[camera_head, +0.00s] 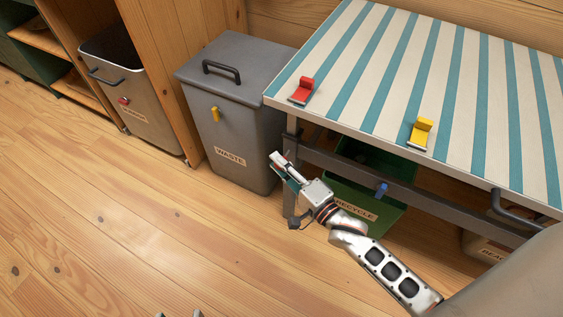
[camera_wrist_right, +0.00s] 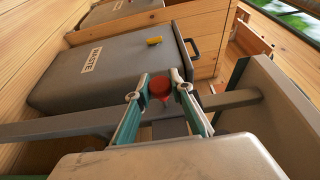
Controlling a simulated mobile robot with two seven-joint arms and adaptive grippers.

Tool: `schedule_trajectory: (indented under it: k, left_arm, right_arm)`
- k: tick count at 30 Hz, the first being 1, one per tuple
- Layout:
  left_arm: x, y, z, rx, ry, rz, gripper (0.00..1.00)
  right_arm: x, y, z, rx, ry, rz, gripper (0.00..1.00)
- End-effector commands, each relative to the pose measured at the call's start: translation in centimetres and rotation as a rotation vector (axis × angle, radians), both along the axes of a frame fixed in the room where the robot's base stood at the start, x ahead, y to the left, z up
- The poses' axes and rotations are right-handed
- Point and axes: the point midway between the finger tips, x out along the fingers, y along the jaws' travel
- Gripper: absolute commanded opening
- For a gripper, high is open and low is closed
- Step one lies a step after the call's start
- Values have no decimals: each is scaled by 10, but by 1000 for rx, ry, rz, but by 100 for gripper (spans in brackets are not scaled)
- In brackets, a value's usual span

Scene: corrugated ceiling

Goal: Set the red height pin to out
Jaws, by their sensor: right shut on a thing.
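The red height pin (camera_wrist_right: 160,87) has a round red head and shows in the right wrist view at a grey metal part of the table frame. My right gripper (camera_head: 278,165) is at the table's left front leg (camera_head: 291,130) in the head view. In the wrist view its two fingers (camera_wrist_right: 161,92) are shut on the pin, one on each side of the red head. In the head view the gripper hides the pin. Two small tips of my left gripper (camera_head: 179,314) show apart at the bottom edge of the head view.
The table (camera_head: 345,80) has a striped top with a red block (camera_head: 302,91) and a yellow block (camera_head: 420,133). A grey waste bin (camera_head: 240,130) stands left of it. A green recycle bin (camera_head: 345,203) is underneath. A blue knob (camera_head: 381,189) is on the front rail. The left floor is clear.

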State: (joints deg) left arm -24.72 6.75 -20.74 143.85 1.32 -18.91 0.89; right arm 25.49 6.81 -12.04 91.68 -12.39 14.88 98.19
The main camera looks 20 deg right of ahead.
Motion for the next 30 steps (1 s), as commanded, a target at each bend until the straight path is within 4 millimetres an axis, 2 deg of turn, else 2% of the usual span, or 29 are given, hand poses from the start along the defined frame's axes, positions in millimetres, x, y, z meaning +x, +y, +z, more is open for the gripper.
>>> schedule_trajectory:
  k: [5, 6, 8, 20, 26, 30]
  left_arm:
    - [-1, -2, -1, -3, 3, -3, 40]
    - [-2, -2, -1, -4, 3, -4, 40]
    - [-2, -2, -1, -5, 3, -4, 40]
    - [-4, -3, -2, -9, 10, -2, 40]
    - [-3, -3, -1, -10, 6, -2, 40]
    - [-2, -3, -1, -10, 5, -2, 40]
  right_arm:
    - [-3, 4, -1, 7, 1, 6, 0]
    - [-3, 4, -1, 7, 1, 6, 24]
    - [-3, 4, -1, 7, 1, 6, 40]
    - [-5, 2, -2, 5, 2, 4, 40]
    - [-31, -5, -2, 4, 4, 4, 40]
    - [-60, -13, -3, 4, 6, 5, 40]
